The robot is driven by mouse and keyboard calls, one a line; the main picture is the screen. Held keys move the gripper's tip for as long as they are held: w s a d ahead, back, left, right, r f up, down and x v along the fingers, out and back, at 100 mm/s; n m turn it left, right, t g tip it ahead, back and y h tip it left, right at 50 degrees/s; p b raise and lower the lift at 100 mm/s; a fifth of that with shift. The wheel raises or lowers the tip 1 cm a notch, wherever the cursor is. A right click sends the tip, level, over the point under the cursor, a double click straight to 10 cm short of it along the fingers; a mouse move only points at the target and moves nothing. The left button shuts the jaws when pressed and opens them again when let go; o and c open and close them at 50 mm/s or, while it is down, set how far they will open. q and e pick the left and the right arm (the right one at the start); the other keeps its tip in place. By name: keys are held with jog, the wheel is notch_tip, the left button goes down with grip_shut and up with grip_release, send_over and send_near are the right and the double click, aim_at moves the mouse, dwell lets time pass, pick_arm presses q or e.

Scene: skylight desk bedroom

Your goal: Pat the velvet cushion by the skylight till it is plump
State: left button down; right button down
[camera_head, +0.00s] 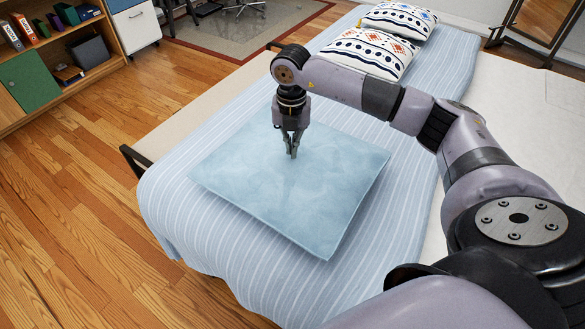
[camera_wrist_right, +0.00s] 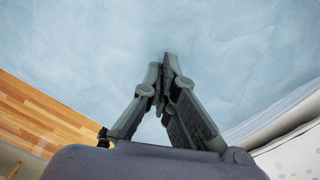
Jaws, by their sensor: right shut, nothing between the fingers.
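The velvet cushion (camera_head: 325,190) is a pale blue, flat square lying on the striped bed cover, its near right edge standing a little proud of the cover. My right gripper (camera_head: 292,154) points down over the cushion's upper middle, fingers shut and empty. The tips are at or just above its surface; I cannot tell if they touch. In the right wrist view the shut fingers (camera_wrist_right: 166,62) are seen against the cushion's blue surface (camera_wrist_right: 80,60), which fills most of the picture. My left gripper is not in view.
The bed (camera_head: 250,270) has a blue striped cover. Two patterned pillows (camera_head: 365,52) lie at its far end. A bookshelf (camera_head: 60,60) with binders stands at the upper left. Wooden floor (camera_head: 70,220) is clear on the left. A dark-framed mirror or stand (camera_head: 540,25) is at the upper right.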

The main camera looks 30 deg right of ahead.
jog(key=shift+f, duration=0.4)
jog(key=shift+s, duration=0.1)
jog(key=shift+r+p, duration=0.6)
jog(key=shift+r, duration=0.3)
jog(key=shift+r+p, duration=1.65)
jog(key=shift+r, duration=0.85)
jog(key=shift+f, duration=0.15)
